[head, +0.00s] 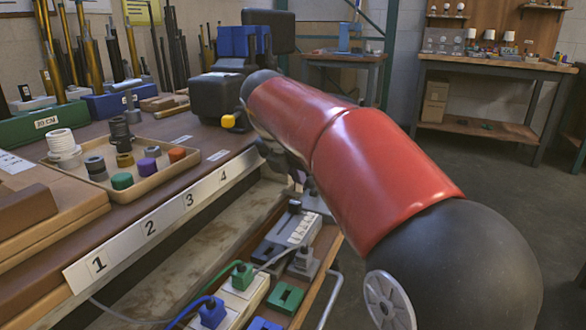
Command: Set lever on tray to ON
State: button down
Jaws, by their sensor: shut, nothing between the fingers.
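Below the bench, a wooden pull-out tray (316,266) holds a white power strip (240,292), and small grey units with dark upright parts. One grey unit (303,263) has a dark stub on top. Another dark stub (294,206) stands farther back, beside a light panel. One of these may be the lever; I cannot tell which, nor its ON or OFF position. My gripper (297,178) is shut and empty, small and dark, mostly hidden behind my red arm. It is close above the back of the tray; I cannot tell whether it touches anything.
The bench edge with labels 1 to 4 (150,227) runs along the tray's left. A beige parts tray (138,185) holds coloured caps. A green plug (242,272) and blue plug (212,312) have trailing cables. Floor to the right (480,185) is clear.

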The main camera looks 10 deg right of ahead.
aim_at(312, 187)
jog(key=x, duration=0.4)
jog(key=shift+b, duration=0.4)
jog(key=shift+r+p, duration=0.1)
jog(key=shift+p, duration=0.2)
jog(key=shift+d+r+p, duration=0.1)
jog(key=shift+r+p, duration=0.1)
jog(key=shift+p, duration=0.15)
jog(key=shift+w+g+p, duration=0.1)
jog(key=shift+g+p, duration=0.2)
jog(key=shift+p, duration=0.1)
